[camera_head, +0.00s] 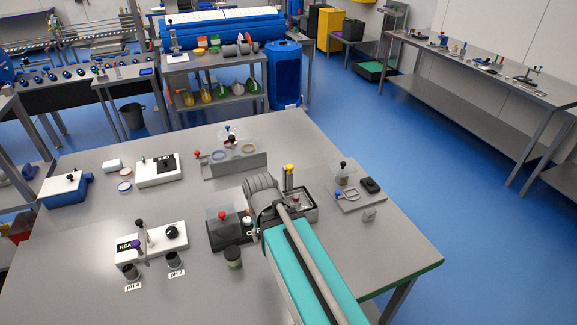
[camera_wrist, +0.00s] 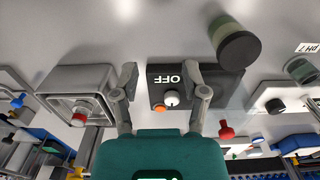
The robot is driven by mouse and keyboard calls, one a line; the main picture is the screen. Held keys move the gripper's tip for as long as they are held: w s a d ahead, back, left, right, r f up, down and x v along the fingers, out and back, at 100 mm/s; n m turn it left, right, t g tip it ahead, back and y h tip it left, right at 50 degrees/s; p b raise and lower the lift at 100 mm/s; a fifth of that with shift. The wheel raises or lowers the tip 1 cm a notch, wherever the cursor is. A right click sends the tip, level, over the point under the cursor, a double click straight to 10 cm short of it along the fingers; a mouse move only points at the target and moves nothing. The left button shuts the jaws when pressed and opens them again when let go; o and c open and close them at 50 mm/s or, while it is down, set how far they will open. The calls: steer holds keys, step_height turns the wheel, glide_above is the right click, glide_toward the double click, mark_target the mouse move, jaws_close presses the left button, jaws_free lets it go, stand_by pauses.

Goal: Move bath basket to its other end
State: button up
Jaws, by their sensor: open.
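The bath (camera_head: 312,213) is a small grey metal tub at the middle right of the table, partly hidden behind my arm in the head view. In the wrist view, the bath (camera_wrist: 75,72) is an open square tub on the left. A red knob (camera_wrist: 78,119) shows at its lower part, and a red knob shows there in the head view too (camera_head: 296,200). I cannot make out the basket's outline. My gripper (camera_wrist: 162,73) is open and empty, its fingers apart over a black box (camera_wrist: 158,92) marked OFF, to the right of the bath. My wrist hides the fingers in the head view.
A yellow-topped post (camera_head: 289,169) stands behind the bath. A dark cylinder (camera_head: 233,258) stands in front of the black box. A grey tray (camera_head: 358,194) with a black block lies right of the bath. The table's front right is clear.

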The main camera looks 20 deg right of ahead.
steer(key=shift+d, duration=0.1)
steer(key=shift+d, duration=0.25)
stand_by(0.3)
steer(key=shift+o, duration=1)
steer(key=w+d+r+m+p, duration=1.3)
steer(key=w+d+r+p, duration=0.3)
steer(key=w+r+p, duration=0.3)
steer(key=shift+w+r+m, duration=0.15)
steer(key=shift+w+m, duration=0.05)
steer(key=shift+m, duration=0.2)
steer(key=shift+a, duration=0.1)
